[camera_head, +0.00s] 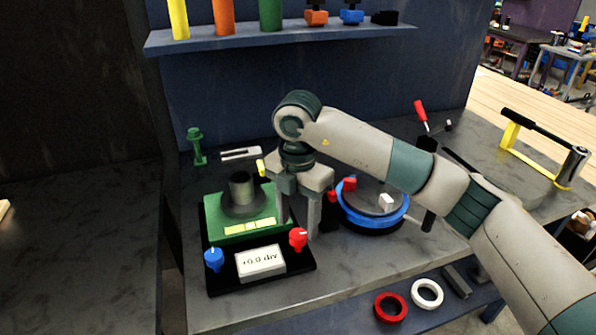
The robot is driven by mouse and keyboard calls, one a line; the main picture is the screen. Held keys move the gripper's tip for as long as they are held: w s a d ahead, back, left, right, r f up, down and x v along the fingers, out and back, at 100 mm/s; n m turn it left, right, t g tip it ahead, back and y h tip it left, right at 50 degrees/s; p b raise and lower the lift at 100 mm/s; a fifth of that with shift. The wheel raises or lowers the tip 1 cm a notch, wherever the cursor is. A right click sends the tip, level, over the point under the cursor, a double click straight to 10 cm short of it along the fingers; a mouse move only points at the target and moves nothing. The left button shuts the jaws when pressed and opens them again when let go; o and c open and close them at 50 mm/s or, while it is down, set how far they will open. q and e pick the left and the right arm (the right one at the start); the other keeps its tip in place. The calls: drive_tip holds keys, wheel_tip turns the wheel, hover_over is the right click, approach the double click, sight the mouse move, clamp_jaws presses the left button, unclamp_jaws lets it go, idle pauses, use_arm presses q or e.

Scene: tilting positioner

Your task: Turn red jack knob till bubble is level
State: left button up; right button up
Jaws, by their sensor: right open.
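The tilting positioner has a green plate (212,229) on a black base, with a dark cylinder (240,188) standing on it. A yellow level vial (250,226) lies along the plate's front; its bubble is too small to place. The red jack knob (298,238) is at the base's right front, the blue knob (213,258) at the left front. A white display (261,262) between them seems to read "+0.0 div". My right gripper (298,229) points down with its fingers apart, close above or behind the red knob. Contact cannot be told. My left gripper is out of view.
A blue round turntable (372,219) with red and white blocks stands close right of my gripper. A green post (197,147) is behind left. Red (390,307) and white (427,293) rings lie at the front right. A shelf (280,40) spans the back.

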wheel_tip(320, 180, up, 8)
drive_tip(key=b, duration=0.2)
wheel_tip(320, 180, up, 6)
hover_over(298, 234)
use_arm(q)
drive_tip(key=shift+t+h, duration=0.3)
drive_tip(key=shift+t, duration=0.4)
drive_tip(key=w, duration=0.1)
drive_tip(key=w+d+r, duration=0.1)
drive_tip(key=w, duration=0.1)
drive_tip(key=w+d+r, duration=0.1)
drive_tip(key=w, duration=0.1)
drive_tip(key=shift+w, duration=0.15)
use_arm(e)
drive_tip(key=shift+r, duration=0.1)
